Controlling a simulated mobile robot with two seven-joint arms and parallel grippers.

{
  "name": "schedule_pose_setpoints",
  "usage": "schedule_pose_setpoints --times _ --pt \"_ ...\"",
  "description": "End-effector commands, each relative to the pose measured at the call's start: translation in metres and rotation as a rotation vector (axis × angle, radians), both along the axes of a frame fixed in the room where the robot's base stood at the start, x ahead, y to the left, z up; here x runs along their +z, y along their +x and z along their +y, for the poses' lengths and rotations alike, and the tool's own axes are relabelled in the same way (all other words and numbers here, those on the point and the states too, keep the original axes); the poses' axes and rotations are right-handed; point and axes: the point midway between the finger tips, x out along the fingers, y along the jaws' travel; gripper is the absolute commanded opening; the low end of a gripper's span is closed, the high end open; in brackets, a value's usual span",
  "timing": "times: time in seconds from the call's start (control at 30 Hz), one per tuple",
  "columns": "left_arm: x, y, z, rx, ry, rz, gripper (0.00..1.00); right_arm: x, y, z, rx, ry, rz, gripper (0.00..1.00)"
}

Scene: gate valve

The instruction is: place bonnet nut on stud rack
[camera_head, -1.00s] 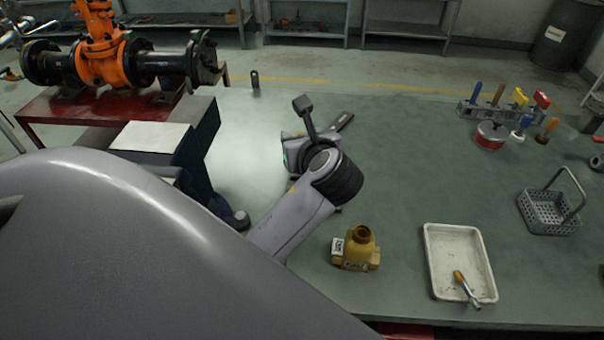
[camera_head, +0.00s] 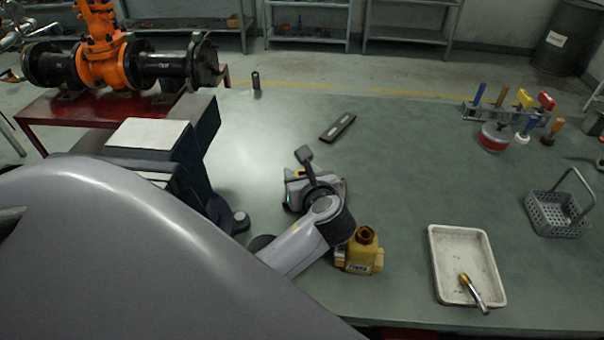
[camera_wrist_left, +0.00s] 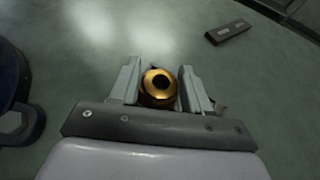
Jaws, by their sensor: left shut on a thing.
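My left gripper (camera_wrist_left: 160,88) is shut on a round brass-coloured nut with a dark central hole, the bonnet nut (camera_wrist_left: 157,84), held between its two fingers in the left wrist view. In the head view the same gripper (camera_head: 299,190) is low over the bench, left of the yellow valve body; the nut is hidden there by my arm. A dark flat bar with pale patches (camera_head: 338,128), perhaps the stud rack, lies beyond the gripper. It also shows at the upper right of the left wrist view (camera_wrist_left: 227,33). My right gripper is not seen.
The yellow valve body (camera_head: 361,252) stands close to my left wrist. A white tray (camera_head: 435,262) with a brass-ended tool, a grey basket (camera_head: 556,214) and a tool holder (camera_head: 500,114) are to the right. The bench's middle is clear.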

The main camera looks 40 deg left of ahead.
Motion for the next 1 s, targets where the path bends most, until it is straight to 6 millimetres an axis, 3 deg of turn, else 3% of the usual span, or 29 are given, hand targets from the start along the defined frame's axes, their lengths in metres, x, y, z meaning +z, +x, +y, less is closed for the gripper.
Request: schedule_pose_setpoints --times 0.33,0.37,0.43,0.8,1.0 --pt "-0.010 0.000 0.000 0.000 0.001 0.001 0.16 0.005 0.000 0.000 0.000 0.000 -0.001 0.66" --pt "-0.010 0.000 0.000 0.000 0.001 0.001 0.50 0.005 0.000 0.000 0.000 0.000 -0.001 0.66" --pt "-0.010 0.000 0.000 0.000 0.000 0.000 0.73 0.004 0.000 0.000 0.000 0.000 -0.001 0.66" --pt "-0.009 0.000 0.000 -0.001 -0.001 -0.001 0.73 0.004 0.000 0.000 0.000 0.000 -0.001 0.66" --pt "0.002 0.000 0.000 0.000 -0.001 -0.002 0.73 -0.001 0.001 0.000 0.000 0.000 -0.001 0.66"
